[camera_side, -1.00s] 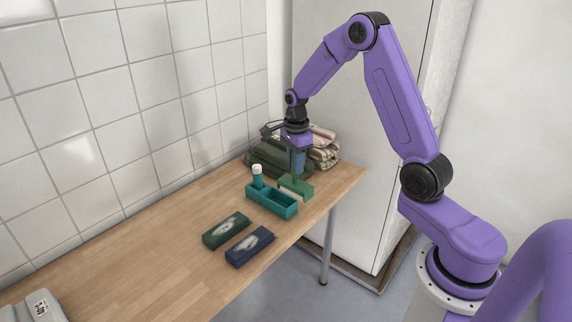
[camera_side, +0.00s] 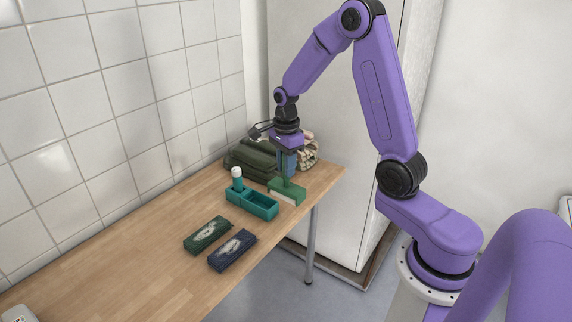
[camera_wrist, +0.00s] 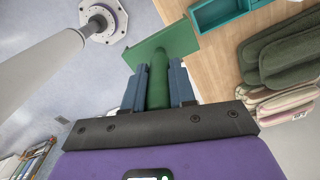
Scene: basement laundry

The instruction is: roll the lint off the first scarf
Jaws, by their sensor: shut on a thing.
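My gripper (camera_side: 288,164) is shut on the upright handle of a green tool (camera_side: 287,190) with a wide block head and a pale lower side. The wrist view shows its handle between my jaws (camera_wrist: 159,85). The head is just right of the teal tray and looks clear of it; its height over the table is hard to tell. Two folded scarves, a dark green one (camera_side: 197,243) and a navy one (camera_side: 222,264), lie side by side in front of the tray. Each has a whitish patch of lint on top. Which is first is not marked.
The teal two-part tray (camera_side: 252,214) stands empty-looking near the front edge, with a white-capped teal bottle (camera_side: 237,181) at its left end. The table's left part is clear.

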